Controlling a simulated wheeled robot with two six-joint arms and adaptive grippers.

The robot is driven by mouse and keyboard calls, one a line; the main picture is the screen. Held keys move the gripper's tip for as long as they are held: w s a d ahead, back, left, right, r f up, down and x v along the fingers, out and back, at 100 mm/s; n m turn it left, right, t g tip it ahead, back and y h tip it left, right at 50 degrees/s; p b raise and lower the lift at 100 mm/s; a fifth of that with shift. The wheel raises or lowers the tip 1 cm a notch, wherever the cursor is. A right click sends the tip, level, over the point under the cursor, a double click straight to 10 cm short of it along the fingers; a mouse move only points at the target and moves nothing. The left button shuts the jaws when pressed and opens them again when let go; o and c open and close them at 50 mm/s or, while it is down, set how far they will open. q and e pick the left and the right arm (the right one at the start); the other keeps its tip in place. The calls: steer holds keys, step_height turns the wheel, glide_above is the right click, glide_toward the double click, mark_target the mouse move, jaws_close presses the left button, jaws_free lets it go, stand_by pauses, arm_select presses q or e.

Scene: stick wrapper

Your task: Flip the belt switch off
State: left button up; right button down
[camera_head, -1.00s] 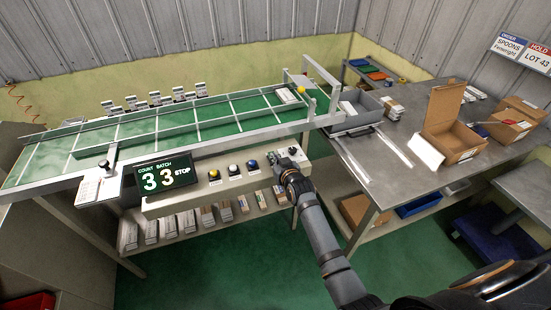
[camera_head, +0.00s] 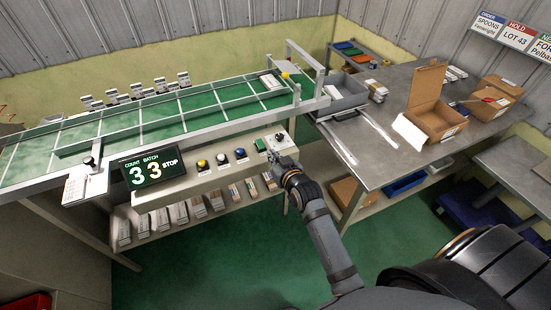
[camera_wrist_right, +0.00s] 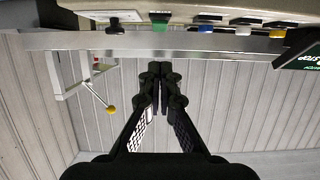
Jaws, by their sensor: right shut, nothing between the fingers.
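The belt switch (camera_head: 280,137) is a small dark toggle on a light plate at the right end of the control panel (camera_head: 185,188). It also shows at the top of the right wrist view (camera_wrist_right: 115,26). My right gripper (camera_head: 284,160) is just in front of the panel's right end, close to the switch. In the right wrist view its fingers (camera_wrist_right: 160,72) are shut with nothing between them, apart from the switch. My left gripper is out of view.
A green button (camera_head: 260,145) sits just left of the switch, with blue (camera_head: 240,153), white and yellow buttons further left. The green conveyor (camera_head: 160,108) runs behind the panel. A metal table (camera_head: 385,140) with open cartons (camera_head: 432,118) stands to the right.

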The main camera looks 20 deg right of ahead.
steer(key=shift+v, duration=1.2)
